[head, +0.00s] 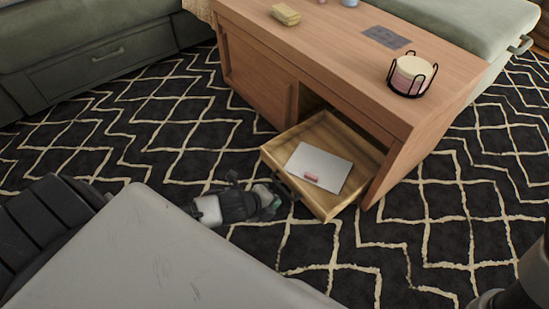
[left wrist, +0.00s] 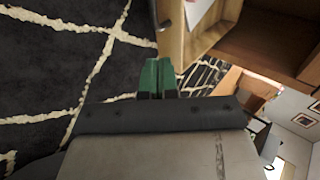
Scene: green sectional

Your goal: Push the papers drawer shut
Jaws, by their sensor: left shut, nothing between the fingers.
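The papers drawer (head: 340,205) is pulled out of the wooden coffee table (head: 350,65), low near the rug. My left gripper (head: 276,196) is shut and empty, close to the drawer's dark-handled front. Whether it touches the front is unclear. In the left wrist view, the green fingertips (left wrist: 158,78) are together, with the drawer's wooden edge (left wrist: 172,38) just beyond them. A dark part of my right arm may show at the lower right edge; its gripper is not visible.
Green sofa sections (head: 90,55) stand left and behind. Patterned rug (head: 440,220) lies open right of the drawer.

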